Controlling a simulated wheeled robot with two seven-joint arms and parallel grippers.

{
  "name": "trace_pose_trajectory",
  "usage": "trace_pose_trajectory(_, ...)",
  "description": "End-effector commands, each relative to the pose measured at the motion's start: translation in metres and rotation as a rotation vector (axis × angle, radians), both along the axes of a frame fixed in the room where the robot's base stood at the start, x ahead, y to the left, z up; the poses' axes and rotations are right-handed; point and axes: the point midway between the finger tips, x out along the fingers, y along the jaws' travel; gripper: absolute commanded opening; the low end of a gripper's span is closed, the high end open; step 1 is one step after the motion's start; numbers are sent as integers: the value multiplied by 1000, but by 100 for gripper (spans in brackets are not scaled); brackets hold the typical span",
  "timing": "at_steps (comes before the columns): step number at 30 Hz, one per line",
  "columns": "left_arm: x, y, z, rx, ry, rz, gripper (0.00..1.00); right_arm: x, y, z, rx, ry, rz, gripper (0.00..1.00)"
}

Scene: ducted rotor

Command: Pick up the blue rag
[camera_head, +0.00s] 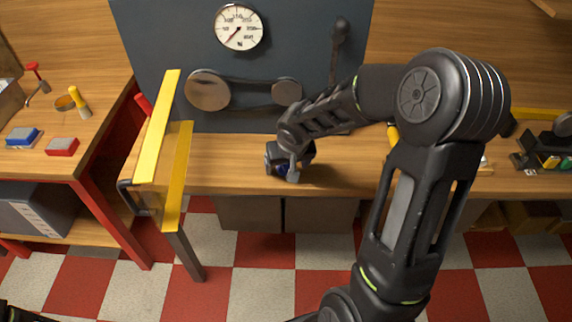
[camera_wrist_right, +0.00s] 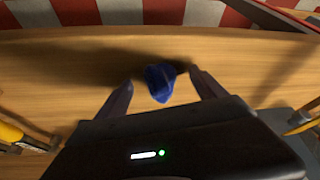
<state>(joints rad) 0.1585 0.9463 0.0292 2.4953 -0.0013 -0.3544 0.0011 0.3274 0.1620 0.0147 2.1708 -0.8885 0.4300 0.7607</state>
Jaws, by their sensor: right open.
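The blue rag (camera_wrist_right: 160,82) is a small crumpled bundle on the wooden bench top. In the right wrist view it lies between the tips of my right gripper's (camera_wrist_right: 160,80) two fingers, with a small gap on each side. In the head view my right gripper (camera_head: 288,170) points down over the bench near its front edge and hides most of the rag; only a bit of dark blue shows there. The jaws are open, and I cannot tell the exact height of the fingertips above the bench. My left gripper is not in view.
A yellow-edged guard (camera_head: 160,125) stands to the left of the gripper. Behind is a dark panel with a gauge (camera_head: 239,27) and belt pulleys (camera_head: 208,90). A side bench at left holds a blue block (camera_head: 22,137) and a red block (camera_head: 62,146).

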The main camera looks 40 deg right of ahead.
Motion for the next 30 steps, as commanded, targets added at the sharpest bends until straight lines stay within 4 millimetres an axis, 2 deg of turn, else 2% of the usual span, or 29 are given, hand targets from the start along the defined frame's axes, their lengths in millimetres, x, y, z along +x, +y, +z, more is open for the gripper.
trace_pose_trajectory(16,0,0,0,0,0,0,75,0,0,1,0,0,0,80)
trace_pose_trajectory(30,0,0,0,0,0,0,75,0,0,1,0,0,1,42)
